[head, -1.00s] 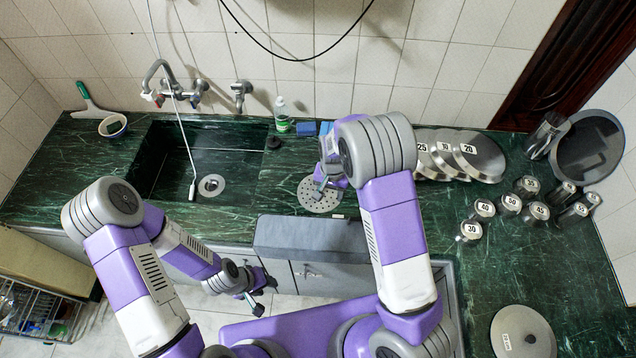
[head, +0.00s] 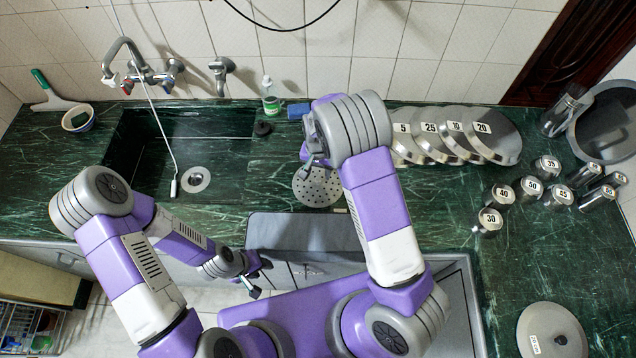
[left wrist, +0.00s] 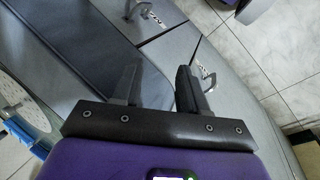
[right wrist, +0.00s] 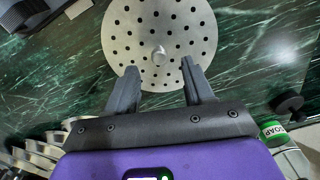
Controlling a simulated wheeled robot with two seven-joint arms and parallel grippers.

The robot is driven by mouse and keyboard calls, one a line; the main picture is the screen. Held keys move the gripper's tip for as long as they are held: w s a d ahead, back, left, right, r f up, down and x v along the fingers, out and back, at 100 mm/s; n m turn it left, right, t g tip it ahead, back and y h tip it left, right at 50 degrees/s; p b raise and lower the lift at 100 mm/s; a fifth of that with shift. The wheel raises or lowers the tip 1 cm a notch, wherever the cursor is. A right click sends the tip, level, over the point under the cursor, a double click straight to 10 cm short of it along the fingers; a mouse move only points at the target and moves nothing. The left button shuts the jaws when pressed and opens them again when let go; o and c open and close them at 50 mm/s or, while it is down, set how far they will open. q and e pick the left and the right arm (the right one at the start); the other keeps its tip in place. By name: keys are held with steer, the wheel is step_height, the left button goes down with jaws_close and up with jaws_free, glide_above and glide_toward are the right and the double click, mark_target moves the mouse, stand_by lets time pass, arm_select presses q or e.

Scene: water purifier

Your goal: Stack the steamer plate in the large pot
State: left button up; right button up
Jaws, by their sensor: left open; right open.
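The steamer plate (head: 317,192), a round metal disc full of holes, lies flat on the green counter right of the sink. In the right wrist view the plate (right wrist: 150,25) has a small knob (right wrist: 160,53) at its middle. My right gripper (head: 314,161) is over the plate's far side; the right wrist view shows its fingers (right wrist: 158,78) open and empty, pointing at the knob. My left gripper (head: 252,284) is open and empty, low in front of the cabinets; its fingers (left wrist: 155,80) show apart. A large dark round vessel (head: 610,130) at the far right may be the large pot.
Several numbered lids (head: 490,135) and canisters (head: 532,188) stand right of the plate. A round lid (head: 550,335) lies at the lower right. The sink (head: 150,160) is to the left. A soap bottle (head: 270,97) and blue sponge (head: 298,112) are behind the plate.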

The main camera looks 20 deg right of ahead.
mark_target(318, 178)
step_height(318, 178, down, 4)
steer(key=shift+s+f, duration=0.1)
steer(key=shift+s, duration=0.05)
jaws_close()
stand_by(0.3)
